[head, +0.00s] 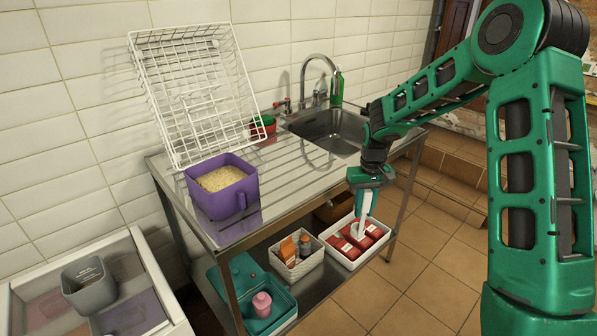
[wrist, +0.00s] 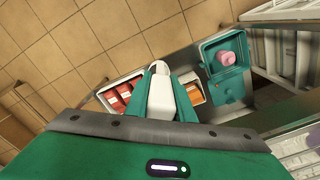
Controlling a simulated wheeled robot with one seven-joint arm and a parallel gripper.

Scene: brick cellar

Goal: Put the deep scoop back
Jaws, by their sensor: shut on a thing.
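My gripper (head: 366,186) is shut on a long white thing, which looks like the deep scoop (head: 361,210). It hangs down from the jaws in front of the sink table, over the red packets on the lower shelf. In the wrist view my gripper's green fingers (wrist: 165,98) close on both sides of the scoop (wrist: 160,70), whose rounded end points away from me. The jaws hide part of it. A purple tub (head: 247,190) full of pale grain stands on the steel drainer, left of my gripper.
A white wire rack (head: 172,110) leans on the wall. The lower shelf holds a white tray (head: 352,264) of red packets, a pale basket (head: 297,271) and a teal box (head: 238,290). A grey bin (head: 90,292) stands in a white-edged unit (head: 150,262) at left. Floor (head: 430,270) in front is clear.

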